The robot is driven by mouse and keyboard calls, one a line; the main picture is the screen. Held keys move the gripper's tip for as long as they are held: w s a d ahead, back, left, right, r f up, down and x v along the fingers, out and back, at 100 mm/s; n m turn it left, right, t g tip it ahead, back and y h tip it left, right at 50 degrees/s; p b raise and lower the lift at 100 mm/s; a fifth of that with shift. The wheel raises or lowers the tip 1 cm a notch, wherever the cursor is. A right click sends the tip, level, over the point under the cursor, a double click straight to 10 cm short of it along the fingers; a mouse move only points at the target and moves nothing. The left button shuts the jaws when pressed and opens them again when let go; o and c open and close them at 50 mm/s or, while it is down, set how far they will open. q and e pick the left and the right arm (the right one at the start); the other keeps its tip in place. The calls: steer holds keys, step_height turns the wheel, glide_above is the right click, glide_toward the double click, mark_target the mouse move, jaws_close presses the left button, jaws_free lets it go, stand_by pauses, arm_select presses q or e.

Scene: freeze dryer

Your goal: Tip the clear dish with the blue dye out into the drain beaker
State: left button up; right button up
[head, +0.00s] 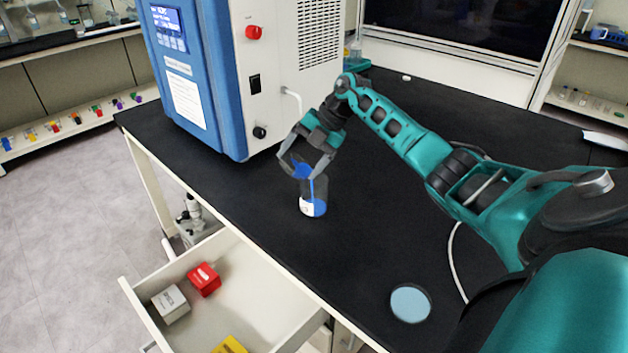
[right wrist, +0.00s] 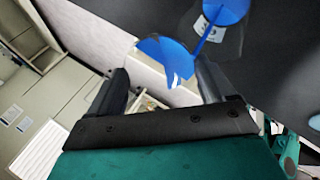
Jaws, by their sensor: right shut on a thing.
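My right gripper (head: 303,164) is shut on the clear dish with blue dye (head: 301,171). The dish is steeply tilted above the drain beaker (head: 314,206). A thin blue stream runs from the dish down into the beaker. The beaker is clear, stands upright on the black bench, has a white label and holds blue liquid. In the right wrist view, the dish (right wrist: 165,58) shows as a blue shape between my fingers (right wrist: 165,85), with the stream leading to the beaker (right wrist: 228,42). My left gripper is not in view.
The blue and white freeze dryer (head: 205,85) stands behind and left of the beaker. A pale blue disc (head: 410,303) lies at the bench's front right. An open drawer (head: 250,310) with small boxes juts out below the front edge. The bench's middle right is mostly clear.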

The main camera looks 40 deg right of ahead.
steer(key=shift+s+d+b, duration=0.2)
steer(key=shift+d+b, duration=0.1)
steer(key=shift+b, duration=0.1)
stand_by(0.4)
steer(key=shift+s+d+r+y+b, duration=0.1)
steer(key=shift+y+b, duration=0.2)
steer(key=shift+y, duration=0.1)
steer(key=shift+t, duration=0.3)
steer(key=c, duration=0.3)
steer(key=shift+d, duration=0.1)
steer(key=shift+s+d+r+b, duration=0.1)
steer(key=shift+b, duration=0.4)
steer(key=shift+s+d+t+y+b, duration=0.15)
steer(key=shift+t+y+b, duration=0.15)
steer(key=shift+y+b, duration=0.4)
steer(key=shift+d+r, duration=0.1)
stand_by(0.4)
steer(key=shift+s+d+t+y+b, duration=0.15)
steer(key=shift+t+y+b, duration=0.2)
steer(key=shift+t+y, duration=0.05)
stand_by(1.0)
steer(key=shift+s+d+r+t+y+b, duration=0.1)
steer(key=shift+t+y+b, duration=0.2)
steer(key=shift+y, duration=0.1)
stand_by(0.9)
